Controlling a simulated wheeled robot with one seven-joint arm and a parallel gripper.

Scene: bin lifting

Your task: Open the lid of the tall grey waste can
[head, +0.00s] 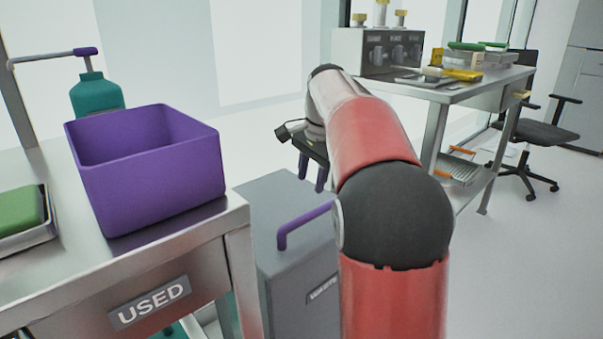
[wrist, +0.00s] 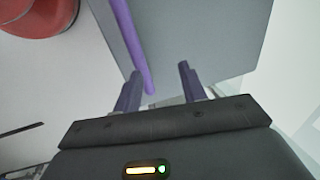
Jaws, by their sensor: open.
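The tall grey waste can (head: 283,262) stands on the floor right of the steel table, with its lid (head: 265,210) closed. A purple bar handle (head: 303,222) is on the lid; part of the can is hidden behind my arm. In the wrist view, the grey lid (wrist: 205,38) fills the upper middle and the purple handle (wrist: 130,45) runs down toward my left finger. My gripper (head: 312,176) is above the far part of the can, pointing down. In the wrist view, my gripper (wrist: 160,78) is open with two purple fingers. The handle's lower end shows beside the left finger; I cannot tell whether they touch.
A steel table (head: 235,215) with a "USED" label stands at the left. It carries a purple bin (head: 150,185), a teal bottle (head: 97,95) and a green-topped box (head: 22,212). A second table (head: 440,95) with equipment and an office chair (head: 535,135) stand at the right.

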